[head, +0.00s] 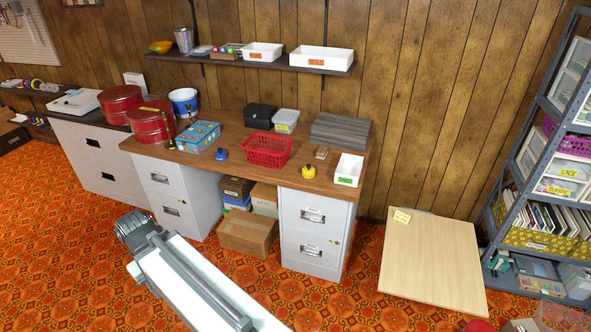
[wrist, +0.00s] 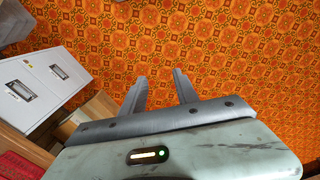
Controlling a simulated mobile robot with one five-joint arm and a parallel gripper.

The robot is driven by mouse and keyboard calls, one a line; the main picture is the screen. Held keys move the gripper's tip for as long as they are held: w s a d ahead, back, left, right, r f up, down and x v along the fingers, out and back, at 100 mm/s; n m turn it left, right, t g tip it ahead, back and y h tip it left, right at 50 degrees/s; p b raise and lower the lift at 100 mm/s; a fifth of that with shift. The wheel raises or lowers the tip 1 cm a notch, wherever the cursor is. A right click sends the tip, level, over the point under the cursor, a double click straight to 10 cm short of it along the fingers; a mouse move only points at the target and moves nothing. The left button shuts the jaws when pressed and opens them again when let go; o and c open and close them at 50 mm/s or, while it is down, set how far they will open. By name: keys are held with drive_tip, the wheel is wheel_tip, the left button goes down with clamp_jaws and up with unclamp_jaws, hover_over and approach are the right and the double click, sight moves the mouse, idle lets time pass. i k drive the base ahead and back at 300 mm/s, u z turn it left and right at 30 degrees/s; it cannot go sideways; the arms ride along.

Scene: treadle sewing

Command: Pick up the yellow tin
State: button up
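A small round yellow tin (head: 312,173) with a knob-like top sits on the wooden desk top (head: 210,150), near its front edge on the right. It is between the red basket and a white bin. The yellow tin does not show in the wrist view. My gripper (wrist: 159,74) is open in the wrist view, with nothing between its two fingers, and patterned carpet shows beyond them. My arm reaches across the bottom of the head view, below the desk. I cannot make out the fingers there.
The red basket (head: 268,150) stands left of the tin and the white bin (head: 348,169) right of it. A wooden tile (head: 321,152) lies behind. White drawers (head: 313,235) stand below. A pale board (head: 432,262) is at right. Carpet in front is open.

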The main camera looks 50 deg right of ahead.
sight(305, 175)
drive_tip(key=z, duration=0.05)
drive_tip(key=i, duration=1.25)
